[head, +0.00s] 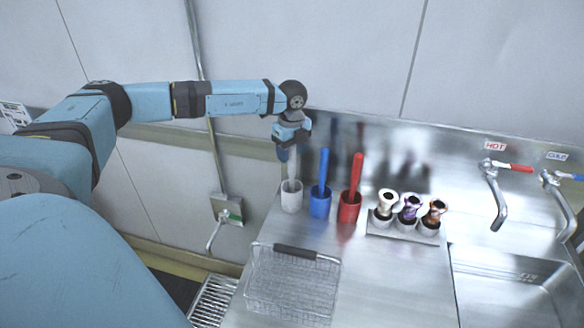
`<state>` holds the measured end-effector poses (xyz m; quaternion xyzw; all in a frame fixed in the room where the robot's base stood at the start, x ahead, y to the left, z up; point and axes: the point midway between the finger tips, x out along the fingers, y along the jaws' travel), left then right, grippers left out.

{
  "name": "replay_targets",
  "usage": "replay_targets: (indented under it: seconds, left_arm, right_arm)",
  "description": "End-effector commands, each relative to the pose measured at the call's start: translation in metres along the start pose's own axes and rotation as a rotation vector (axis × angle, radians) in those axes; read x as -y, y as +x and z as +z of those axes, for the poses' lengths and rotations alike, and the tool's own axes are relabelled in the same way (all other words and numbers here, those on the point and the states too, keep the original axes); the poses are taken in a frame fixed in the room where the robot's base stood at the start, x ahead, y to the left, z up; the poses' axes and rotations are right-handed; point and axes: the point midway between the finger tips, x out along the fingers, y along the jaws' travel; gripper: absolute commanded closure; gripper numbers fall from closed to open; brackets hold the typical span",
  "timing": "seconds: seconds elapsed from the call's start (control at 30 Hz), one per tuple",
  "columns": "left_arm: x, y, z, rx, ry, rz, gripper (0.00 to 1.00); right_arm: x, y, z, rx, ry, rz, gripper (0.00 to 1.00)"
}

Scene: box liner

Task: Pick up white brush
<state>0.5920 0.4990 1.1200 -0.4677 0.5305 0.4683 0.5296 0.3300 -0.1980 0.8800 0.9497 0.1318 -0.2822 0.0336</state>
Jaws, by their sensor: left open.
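The white brush (292,178) stands upright in a white cup (291,199) at the left end of the steel counter. My left gripper (285,152) is directly above it, pointing down. The gripper is open, with its fingers at the top of the brush handle. The upper end of the handle is hidden by the gripper, and I cannot tell whether the fingers touch it. My right gripper is not in view.
A blue brush in a blue cup (320,204) and a red brush in a red cup (349,209) stand close to the right. A holder with three small items (405,229) is beyond them. A wire basket (291,285) lies in front. Taps and a sink (510,285) are at right.

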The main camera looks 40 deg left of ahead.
Motion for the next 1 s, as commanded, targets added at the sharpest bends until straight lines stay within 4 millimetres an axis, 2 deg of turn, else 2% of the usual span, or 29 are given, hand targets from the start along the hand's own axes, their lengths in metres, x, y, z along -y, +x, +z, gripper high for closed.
replay_targets:
  seconds: [0.2, 0.43, 0.77, 1.0]
  left_arm:
    - [0.0, 0.001, 0.0, 0.0, 0.0, -0.001, 0.45]
    - [0.0, 0.001, 0.0, 0.0, 0.0, -0.001, 0.98]
    - [0.001, -0.001, 0.0, 0.0, 0.0, -0.002, 0.99]
    - [0.001, -0.021, 0.0, -0.001, 0.001, -0.005, 0.99]
  right_arm:
    - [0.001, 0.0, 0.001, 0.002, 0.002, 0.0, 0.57]
    - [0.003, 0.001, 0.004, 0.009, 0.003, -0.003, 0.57]
    - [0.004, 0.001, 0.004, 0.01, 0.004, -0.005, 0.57]
    - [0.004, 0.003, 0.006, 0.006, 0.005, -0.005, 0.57]
